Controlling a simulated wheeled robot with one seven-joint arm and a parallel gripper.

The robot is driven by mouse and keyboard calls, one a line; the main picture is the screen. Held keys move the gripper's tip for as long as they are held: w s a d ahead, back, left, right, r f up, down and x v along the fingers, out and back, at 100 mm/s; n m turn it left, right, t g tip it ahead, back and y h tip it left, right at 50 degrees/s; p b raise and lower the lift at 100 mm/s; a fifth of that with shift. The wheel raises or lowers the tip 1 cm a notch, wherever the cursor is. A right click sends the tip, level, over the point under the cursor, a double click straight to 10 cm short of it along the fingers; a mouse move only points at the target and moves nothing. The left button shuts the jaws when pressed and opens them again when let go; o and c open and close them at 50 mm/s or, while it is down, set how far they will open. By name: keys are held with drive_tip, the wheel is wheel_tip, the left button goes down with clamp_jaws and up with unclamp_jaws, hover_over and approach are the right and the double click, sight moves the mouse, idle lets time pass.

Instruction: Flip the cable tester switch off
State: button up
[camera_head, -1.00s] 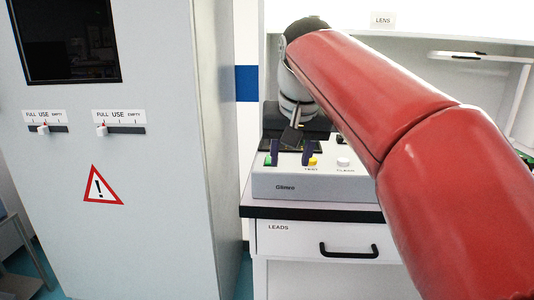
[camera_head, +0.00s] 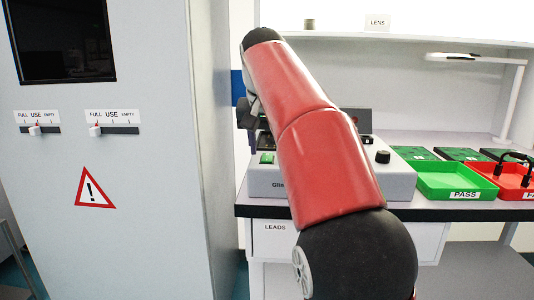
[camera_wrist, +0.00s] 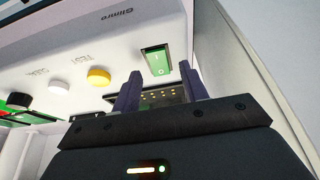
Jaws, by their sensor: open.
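The cable tester (camera_head: 262,184) is a light grey box on the bench, mostly behind my red arm in the head view. Its green rocker switch (camera_head: 267,158) shows at the left of the top panel. The switch also shows in the wrist view (camera_wrist: 157,60), bright green with white marks; I cannot tell which side is pressed. My gripper (camera_head: 251,141) is partly hidden at the tester's left. In the wrist view my gripper (camera_wrist: 160,80) is open and empty, its two dark purple fingers spread either side of the switch's line, with no clear contact.
A yellow TEST button (camera_wrist: 98,77) and a white button (camera_wrist: 60,87) sit beside the switch. A black knob (camera_head: 382,157) stands at the tester's right. A green PASS tray (camera_head: 450,183) and a red tray (camera_head: 512,183) lie further right. A tall grey cabinet (camera_head: 150,160) stands close left.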

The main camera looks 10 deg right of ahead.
drive_tip(key=shift+w+f, duration=0.15)
drive_tip(key=shift+f, duration=0.25)
